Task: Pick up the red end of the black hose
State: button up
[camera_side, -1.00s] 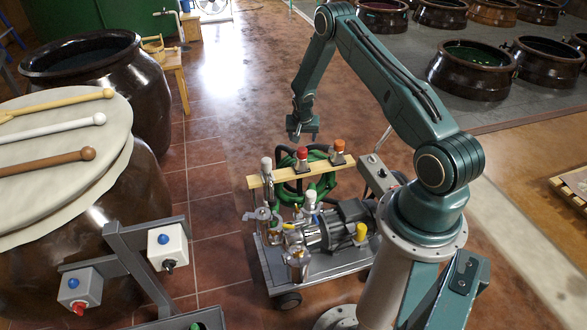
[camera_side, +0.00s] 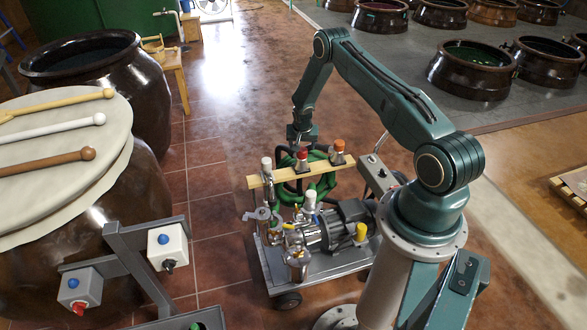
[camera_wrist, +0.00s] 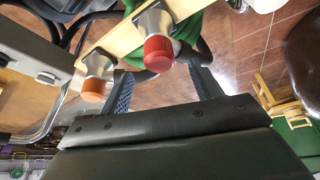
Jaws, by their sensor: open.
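The red end (camera_side: 302,154) is a red cap on a metal fitting, upright on a wooden bar (camera_side: 270,179). My gripper's two fingers (camera_wrist: 161,78) stand apart in the wrist view. The black hose (camera_wrist: 205,48) curves behind the red end; its join to the fitting is hidden.
An orange end (camera_side: 338,145) stands close to the right on the bar; in the wrist view the orange end (camera_wrist: 93,90) is near my left finger. A white end (camera_side: 266,163) is at the bar's left. A green hose (camera_side: 325,185) and a pump (camera_side: 345,225) sit on the cart below.

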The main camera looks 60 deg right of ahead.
aim_at(302, 149)
jog(key=shift+x, duration=2)
jog(key=c, duration=1.2)
jog(key=shift+o, duration=0.2)
jog(key=shift+r, duration=0.2)
notch_tip(302, 149, up, 20)
